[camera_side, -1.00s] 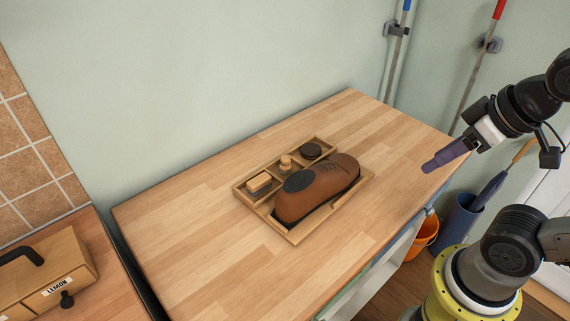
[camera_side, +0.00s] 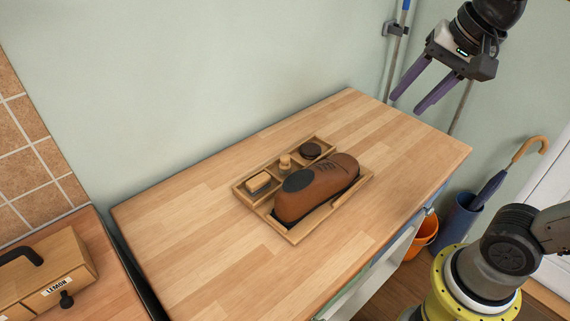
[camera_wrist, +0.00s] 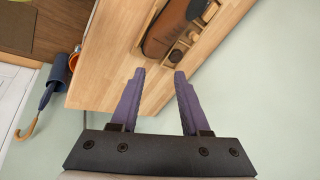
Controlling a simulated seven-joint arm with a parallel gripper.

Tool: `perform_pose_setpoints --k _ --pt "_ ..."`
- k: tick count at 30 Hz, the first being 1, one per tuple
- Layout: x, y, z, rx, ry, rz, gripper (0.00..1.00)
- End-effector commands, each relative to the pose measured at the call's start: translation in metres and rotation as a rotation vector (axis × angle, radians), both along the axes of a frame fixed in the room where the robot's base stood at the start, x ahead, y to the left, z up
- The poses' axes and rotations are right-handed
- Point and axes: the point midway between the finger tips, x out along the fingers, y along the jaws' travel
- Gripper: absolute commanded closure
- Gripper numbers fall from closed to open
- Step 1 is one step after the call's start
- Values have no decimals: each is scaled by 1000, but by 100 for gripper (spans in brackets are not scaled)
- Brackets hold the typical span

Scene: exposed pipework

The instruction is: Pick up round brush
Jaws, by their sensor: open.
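The round brush (camera_side: 285,162), with a small pale wooden knob, appears to sit upright in the middle small compartment of a wooden tray (camera_side: 292,239) on the tabletop. A rectangular wooden brush (camera_side: 258,183) lies in the compartment to its left. A dark round tin-like object (camera_side: 311,150) lies in the compartment to its right. A brown shoe (camera_side: 316,190) fills the long front section. My gripper (camera_side: 405,104) is open and empty, in the air above the table's far right end, well apart from the tray. In the wrist view, the tray shows beyond my fingertips (camera_wrist: 160,74).
The wooden table (camera_side: 200,220) is bare around the tray. A wall runs behind it, with broom poles (camera_side: 397,55) at the back right. An umbrella stand (camera_side: 459,217) and orange bucket (camera_side: 421,237) stand right of the table. A drawer box (camera_side: 50,270) is at left.

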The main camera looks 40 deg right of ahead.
Motion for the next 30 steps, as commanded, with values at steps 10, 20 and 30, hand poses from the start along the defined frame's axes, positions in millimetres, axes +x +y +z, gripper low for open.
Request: perform_pose_setpoints --k 10,20,30 --pt "140 24 -1 211 185 -555 54" --pt "236 54 -85 190 348 -710 54" --pt "244 65 -142 145 426 -700 54"
